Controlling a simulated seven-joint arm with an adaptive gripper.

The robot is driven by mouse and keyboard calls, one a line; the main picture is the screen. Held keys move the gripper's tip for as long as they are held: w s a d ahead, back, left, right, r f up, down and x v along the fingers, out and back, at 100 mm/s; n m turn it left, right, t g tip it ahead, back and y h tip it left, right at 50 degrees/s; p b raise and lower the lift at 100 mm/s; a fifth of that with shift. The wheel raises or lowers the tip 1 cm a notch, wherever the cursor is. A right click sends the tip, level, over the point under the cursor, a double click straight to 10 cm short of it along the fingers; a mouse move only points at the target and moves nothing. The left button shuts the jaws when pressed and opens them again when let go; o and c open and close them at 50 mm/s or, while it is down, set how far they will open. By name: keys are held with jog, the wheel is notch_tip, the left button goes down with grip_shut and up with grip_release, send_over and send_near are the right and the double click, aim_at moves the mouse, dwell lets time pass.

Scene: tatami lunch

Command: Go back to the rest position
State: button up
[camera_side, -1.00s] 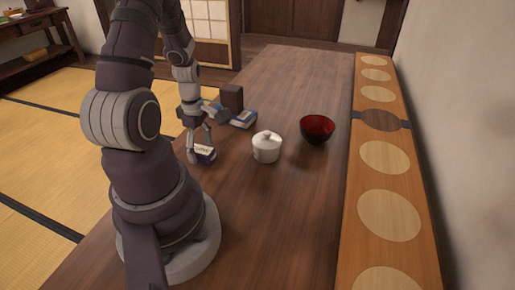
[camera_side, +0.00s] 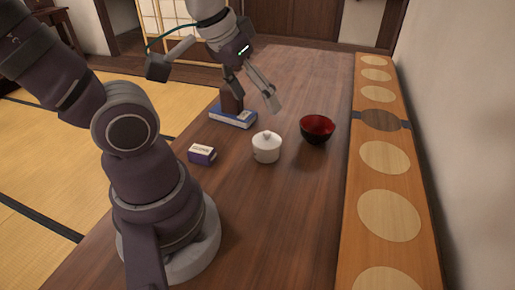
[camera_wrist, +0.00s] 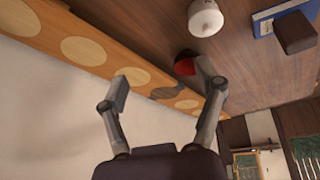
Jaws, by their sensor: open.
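My gripper (camera_side: 256,94) is raised over the table, with its fingers spread and nothing between them. In the side view it hangs above and behind the white lidded pot (camera_side: 267,148), near the blue book. In the wrist view my gripper (camera_wrist: 162,86) also shows apart-standing fingers, with the red bowl (camera_wrist: 185,66) partly hidden by one finger. A small white and dark purple box (camera_side: 201,154) lies on the table at the left, apart from my gripper. The box is not seen in the wrist view.
The wooden table (camera_side: 290,220) holds a blue book (camera_side: 233,119), a dark brown block (camera_side: 232,98) and a black-and-red bowl (camera_side: 317,129). A long light board with pale discs (camera_side: 386,157) runs along the right, beside the wall. The table's front is clear.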

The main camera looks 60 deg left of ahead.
jog(key=m, duration=0.1)
jog(key=d+m, duration=0.2)
jog(key=shift+s+d+r+m+t+h, duration=0.15)
jog(key=shift+s+r+m+t+h, duration=0.15)
jog(key=shift+r+m+t, duration=0.1)
dwell(0.8)
